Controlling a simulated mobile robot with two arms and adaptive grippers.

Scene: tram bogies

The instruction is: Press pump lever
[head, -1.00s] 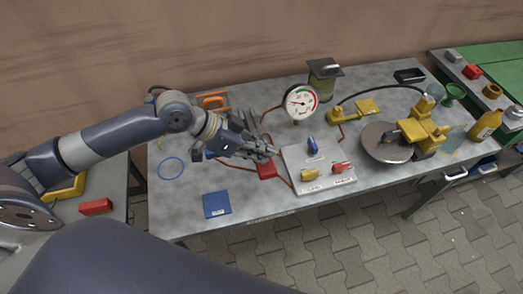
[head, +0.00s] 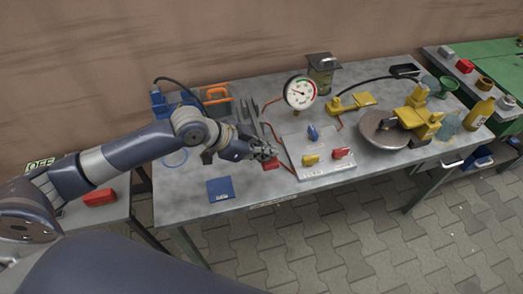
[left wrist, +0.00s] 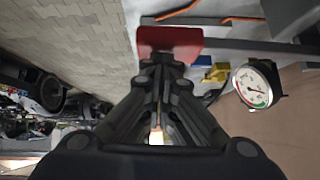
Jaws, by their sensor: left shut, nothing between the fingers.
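The red pad (head: 271,164) appears to be the end of the pump lever. It lies low over the table, left of the grey valve panel (head: 322,173). In the left wrist view the red pad (left wrist: 170,40) is just beyond my fingertips, with a grey bar running from it to the right. My left gripper (head: 268,153) is shut and empty, at the pad and partly covering it. Its closed fingers also show in the left wrist view (left wrist: 160,65). Whether they touch the pad I cannot tell. My right gripper is out of view.
A white dial gauge (head: 300,93) stands behind the valve panel, which carries blue, yellow and red handles. A yellow pedal unit (head: 350,103) and a round metal disc (head: 382,130) are to the right. A blue square (head: 220,189) lies at the front left. The front table edge is clear.

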